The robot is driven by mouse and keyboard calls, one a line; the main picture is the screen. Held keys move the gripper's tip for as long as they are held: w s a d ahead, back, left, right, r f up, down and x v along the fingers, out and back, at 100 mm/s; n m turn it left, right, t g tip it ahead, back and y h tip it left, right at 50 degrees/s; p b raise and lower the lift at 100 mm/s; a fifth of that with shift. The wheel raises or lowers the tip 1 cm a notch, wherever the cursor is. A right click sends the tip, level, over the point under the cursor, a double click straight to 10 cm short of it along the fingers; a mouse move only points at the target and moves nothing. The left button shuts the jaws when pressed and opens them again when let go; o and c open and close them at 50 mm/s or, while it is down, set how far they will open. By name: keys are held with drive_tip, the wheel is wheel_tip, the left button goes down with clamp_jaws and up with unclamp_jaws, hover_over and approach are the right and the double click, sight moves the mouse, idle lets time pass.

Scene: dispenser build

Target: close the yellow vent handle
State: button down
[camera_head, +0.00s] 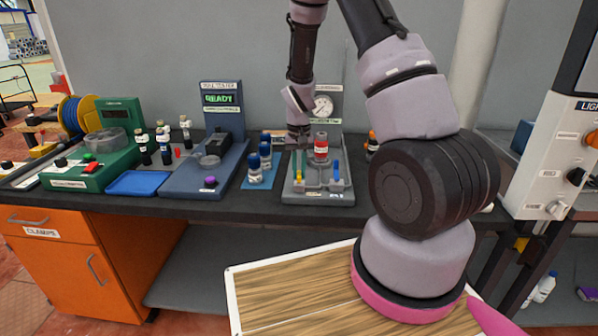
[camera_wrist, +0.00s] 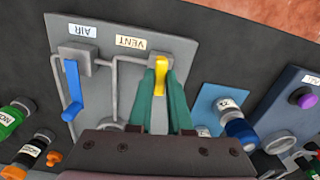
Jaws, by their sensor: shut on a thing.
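The yellow vent handle (camera_wrist: 160,68) is under the "VENT" label (camera_wrist: 131,42) in the wrist view. My gripper (camera_wrist: 160,88) has its two green fingers on either side of the handle, shut on it; the handle's lower end is partly hidden between them. In the head view my gripper (camera_head: 299,160) reaches down over the left part of the grey valve panel (camera_head: 317,197), with the yellow handle (camera_head: 296,175) just below it. The blue air handle (camera_wrist: 73,88) is on the same panel beside it, under the "AIR" label; it also shows in the head view (camera_head: 337,170).
The bench front before the panel is clear.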

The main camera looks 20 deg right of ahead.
sight(299, 173)
drive_tip(key=shift+m, duration=0.5)
drive_tip(key=c, duration=0.8)
unclamp_jaws()
drive_tip(key=shift+c, duration=0.2)
drive_tip(key=shift+r, duration=0.1)
wheel_tip(299, 173, up, 11)
drive_tip(key=shift+f, duration=0.2)
